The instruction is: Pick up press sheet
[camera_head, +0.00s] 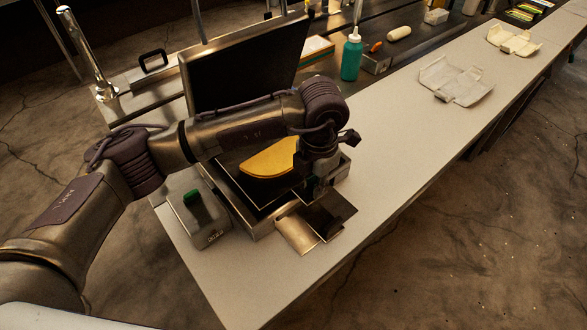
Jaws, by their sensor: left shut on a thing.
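My left gripper (318,188) reaches down at the front right of the griddle (246,232). It is shut on a thin flat sheet, which I take to be the press sheet (334,211). The sheet looks dark on one part and shiny on another, and it sticks out past the griddle's front edge. The wrist hides the exact grip. A folded yellow tortilla (268,160) lies on the dark surface of the griddle, just left of the gripper. The dark lid (245,62) stands raised behind it. My right gripper is not in view.
Pale folded cartons (455,80) lie farther along the white counter (400,135). The counter between the griddle and the cartons is clear.

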